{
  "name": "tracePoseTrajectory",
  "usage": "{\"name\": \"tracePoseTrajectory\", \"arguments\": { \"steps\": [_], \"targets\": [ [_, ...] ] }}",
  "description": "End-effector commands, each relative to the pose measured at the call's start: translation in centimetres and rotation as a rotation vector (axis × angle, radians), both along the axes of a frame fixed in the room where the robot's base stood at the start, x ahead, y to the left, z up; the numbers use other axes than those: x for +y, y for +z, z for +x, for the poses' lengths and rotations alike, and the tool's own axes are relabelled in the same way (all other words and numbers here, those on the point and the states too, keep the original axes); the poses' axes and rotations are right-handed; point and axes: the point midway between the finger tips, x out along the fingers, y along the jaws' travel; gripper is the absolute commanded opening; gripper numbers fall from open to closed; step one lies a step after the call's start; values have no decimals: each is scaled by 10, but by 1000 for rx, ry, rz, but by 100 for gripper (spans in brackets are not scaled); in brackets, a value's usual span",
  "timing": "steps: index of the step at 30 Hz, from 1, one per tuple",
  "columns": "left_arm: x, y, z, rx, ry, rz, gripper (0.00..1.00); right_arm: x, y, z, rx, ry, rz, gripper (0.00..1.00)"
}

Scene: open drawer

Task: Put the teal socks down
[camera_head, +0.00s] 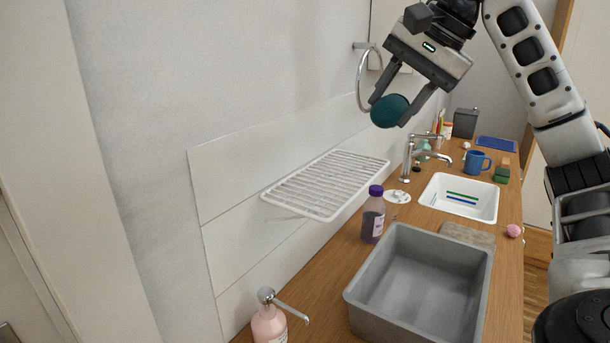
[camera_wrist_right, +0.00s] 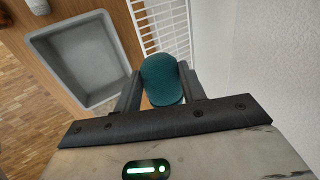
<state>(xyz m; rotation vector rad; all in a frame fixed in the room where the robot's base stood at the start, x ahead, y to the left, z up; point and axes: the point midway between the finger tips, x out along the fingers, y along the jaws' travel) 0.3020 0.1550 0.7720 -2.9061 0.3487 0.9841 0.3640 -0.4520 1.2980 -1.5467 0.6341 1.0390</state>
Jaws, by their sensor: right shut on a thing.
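The teal socks (camera_head: 389,110) are a rounded, rolled bundle, high above the counter near the wall in the head view. My right gripper (camera_head: 392,108) is shut on them, with a finger on each side. In the right wrist view the teal socks (camera_wrist_right: 162,80) sit between the two fingers of my right gripper (camera_wrist_right: 163,92). The white slatted wall rack (camera_wrist_right: 163,30) shows beyond them, with the grey basin to the left. My left gripper is not in either view.
The wall rack (camera_head: 325,184) is bare. Below it, the wooden counter (camera_head: 315,287) holds a grey basin (camera_head: 365,299), a purple-capped bottle (camera_head: 373,215), a pink soap dispenser (camera_head: 269,324), a white sink (camera_head: 435,197) with a tap and a blue mug (camera_head: 477,161). A metal ring (camera_head: 360,75) hangs near my right gripper.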

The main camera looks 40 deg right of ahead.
Motion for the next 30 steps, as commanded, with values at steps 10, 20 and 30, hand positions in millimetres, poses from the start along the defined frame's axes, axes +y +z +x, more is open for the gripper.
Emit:
{"name": "tracePoseTrajectory", "arguments": {
  "steps": [10,20,30],
  "targets": [
    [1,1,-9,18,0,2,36,56,-46,57,7,2,-2,18],
    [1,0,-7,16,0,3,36,74,-75,75,2,1,0,18],
    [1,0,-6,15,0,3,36,83,-120,84,4,0,-2,18]
  ]
}}
